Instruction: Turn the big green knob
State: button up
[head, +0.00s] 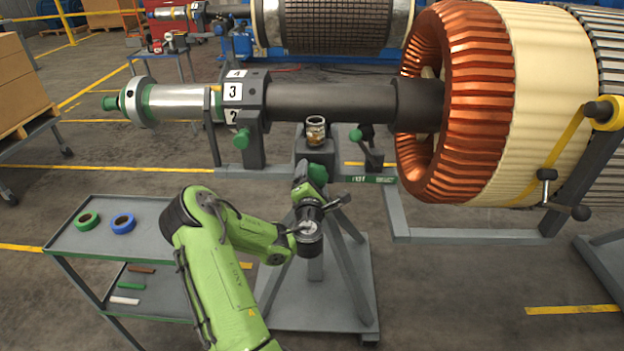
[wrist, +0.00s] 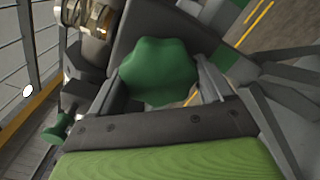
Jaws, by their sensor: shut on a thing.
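In the wrist view the lobed knob (wrist: 158,68) sits between the two fingers of my gripper (wrist: 160,84). My gripper is shut on it, with one finger on each side. In the head view my gripper (head: 309,181) reaches the knob from below, and the fingers are partly hidden by my wrist. The knob's far side and its shaft are hidden.
The copper-wound rotor (head: 470,100) is at right. A grey cart (head: 70,238) holding green and blue tape rolls is at left.

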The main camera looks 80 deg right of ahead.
jog(key=n, duration=0.3)
jog(key=shift+f+n, duration=0.15)
jog(key=shift+n, duration=0.25)
jog(key=n, duration=0.4)
jog(key=shift+s, duration=0.15)
jog(key=shift+n, duration=0.3)
jog(key=o, duration=1)
jog(key=shift+c, duration=0.2)
